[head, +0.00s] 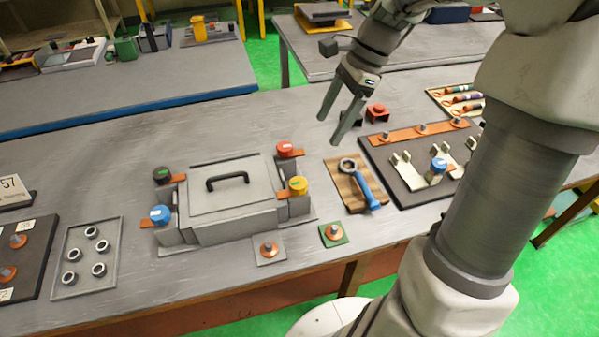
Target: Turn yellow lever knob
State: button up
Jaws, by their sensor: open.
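The yellow knob (298,185) sits at the right side of a grey box (233,200) with a black handle on its lid. A red knob (284,148) stands behind it on the same side. Copper-coloured tabs show under the knobs. My gripper (341,118) is open and empty, pointing down above the table, behind and to the right of the yellow and red knobs. It touches neither knob.
A blue-handled wrench (364,184) lies on a wooden board right of the box. A dark board (402,190) with metal clips is farther right. A tray of nuts (85,262) is at left. Copper terminals (269,248) sit in front.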

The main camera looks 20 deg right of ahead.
aim_at(298, 183)
jog(key=b+x, duration=0.2)
jog(key=x, duration=1.4)
jog(key=shift+a+f, duration=0.1)
jog(key=shift+f, duration=0.2)
jog(key=shift+c, duration=0.2)
grip_shut()
